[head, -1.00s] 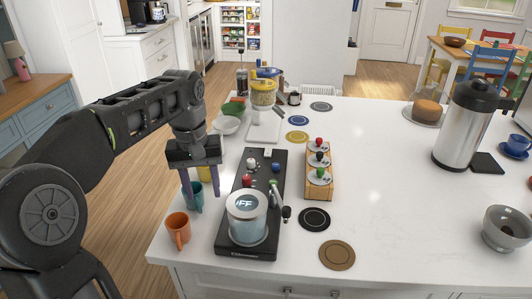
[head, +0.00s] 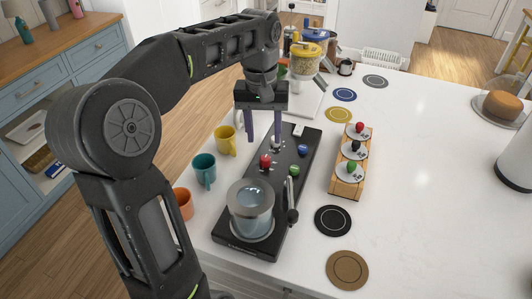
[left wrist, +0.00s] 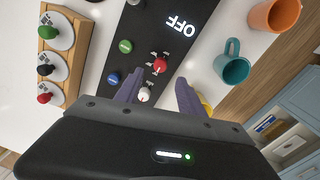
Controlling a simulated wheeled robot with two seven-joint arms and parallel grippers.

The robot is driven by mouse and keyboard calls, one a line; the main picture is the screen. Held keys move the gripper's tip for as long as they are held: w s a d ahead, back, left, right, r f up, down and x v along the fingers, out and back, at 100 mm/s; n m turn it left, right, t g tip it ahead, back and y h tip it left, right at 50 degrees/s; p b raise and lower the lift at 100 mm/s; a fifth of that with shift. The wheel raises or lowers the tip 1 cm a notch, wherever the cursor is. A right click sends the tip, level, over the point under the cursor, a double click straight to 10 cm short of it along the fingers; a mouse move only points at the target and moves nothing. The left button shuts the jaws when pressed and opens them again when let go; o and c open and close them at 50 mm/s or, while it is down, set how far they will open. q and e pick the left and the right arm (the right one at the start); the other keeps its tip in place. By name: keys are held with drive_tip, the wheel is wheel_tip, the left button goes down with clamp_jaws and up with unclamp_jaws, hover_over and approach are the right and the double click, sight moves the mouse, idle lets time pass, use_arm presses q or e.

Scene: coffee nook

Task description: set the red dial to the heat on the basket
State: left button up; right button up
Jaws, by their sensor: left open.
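The red dial (head: 265,160) is on the top of a black machine (head: 308,143), near white, blue and green knobs. In the left wrist view the red dial (left wrist: 160,65) has small marks around it, and a lit display (left wrist: 181,26) reads OFF. My left gripper (head: 264,139) is open and empty above the panel. Its fingers point down on either side of the white knob (left wrist: 144,94), with the red dial just beyond the tips. A wooden block (head: 337,186) holds three white discs with red, black and green knobs; their marks are too small to read. My right gripper is out of view.
A clear canister (head: 249,207) stands on the machine's front end. Yellow (head: 227,141), teal (head: 204,168) and orange (head: 184,203) mugs stand along its left side. Black (head: 333,220) and brown (head: 347,270) coasters lie to the right.

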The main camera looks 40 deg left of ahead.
sight(265, 158)
use_arm(q)
wheel_tip(265, 158, down, 7)
drive_tip(key=shift+d+f, duration=0.1)
idle(0.3)
clamp_jaws()
idle(0.5)
